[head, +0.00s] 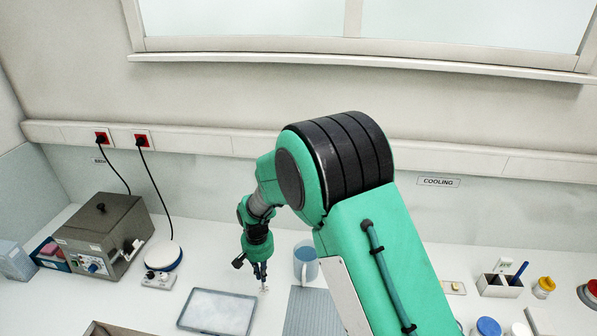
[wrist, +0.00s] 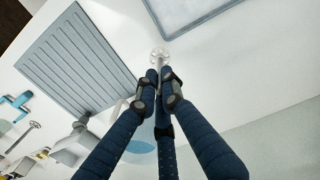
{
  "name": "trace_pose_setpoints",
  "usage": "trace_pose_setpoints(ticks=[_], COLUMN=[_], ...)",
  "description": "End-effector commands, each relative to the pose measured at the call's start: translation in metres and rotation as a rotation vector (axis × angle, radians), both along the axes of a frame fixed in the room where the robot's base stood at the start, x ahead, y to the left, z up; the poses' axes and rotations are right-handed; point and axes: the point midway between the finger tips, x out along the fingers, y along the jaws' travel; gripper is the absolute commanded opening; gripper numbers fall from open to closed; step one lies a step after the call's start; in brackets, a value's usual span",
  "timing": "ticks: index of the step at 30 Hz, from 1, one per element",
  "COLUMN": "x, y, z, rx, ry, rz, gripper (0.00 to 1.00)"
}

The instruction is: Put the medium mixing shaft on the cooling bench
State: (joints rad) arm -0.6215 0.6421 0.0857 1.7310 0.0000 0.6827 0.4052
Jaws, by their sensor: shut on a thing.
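My gripper (head: 261,277) points down over the white bench top, between the white tray and the blue mug. In the wrist view my gripper (wrist: 161,88) has its fingers shut on a thin metal mixing shaft (wrist: 159,62) with a pale round, pierced end pointing away from the fingers. That end also shows just below the fingers in the head view (head: 265,289). Its length is mostly hidden by the fingers, so I cannot tell its size. A "COOLING" label (head: 438,182) is on the wall to the right, above the bench (head: 282,250); my arm covers part of this bench.
A dark-rimmed white tray (head: 217,311) lies left of my gripper. A blue mug (head: 305,262) and a grey ribbed mat (head: 303,312) are to its right. A grey-brown machine (head: 104,233) stands at left. A divided holder (head: 499,286) and small jars stand at right.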

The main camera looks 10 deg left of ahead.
Motion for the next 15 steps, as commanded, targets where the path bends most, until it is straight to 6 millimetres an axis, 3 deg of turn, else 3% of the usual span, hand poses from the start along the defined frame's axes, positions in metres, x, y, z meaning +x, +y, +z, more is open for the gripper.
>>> trace_pose_setpoints(ticks=[8, 15], x=[0.016, 0.064], y=[-0.008, -0.036], z=[0.012, 0.049], rx=[0.000, 0.002], ry=[-0.001, -0.003], rz=[0.017, 0.073], gripper=[0.00, 0.00])
